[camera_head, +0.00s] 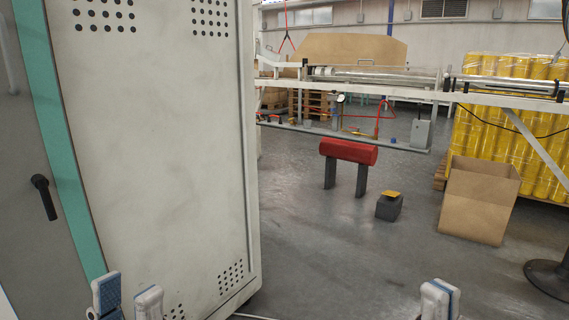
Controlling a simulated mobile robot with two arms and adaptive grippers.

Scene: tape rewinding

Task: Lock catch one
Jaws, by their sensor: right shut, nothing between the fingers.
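My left gripper (127,298) is at the bottom left, in front of the large cabinet. Its two fingers stand apart with a gap between them, and I see nothing in it. My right gripper (440,299) is at the bottom right over bare floor. Its fingertips are together and it holds nothing. I cannot make out catch one for certain in this view. A long machine frame (385,97) with a metal roller (372,76) runs across the back, well away from both grippers. Its small fittings are too far off to tell apart.
The tall white cabinet (165,150) with a black handle (44,197) fills the left. A red cylinder on two legs (347,152), a small dark block (388,209), an open cardboard box (479,201) and wrapped yellow rolls (500,125) stand beyond.

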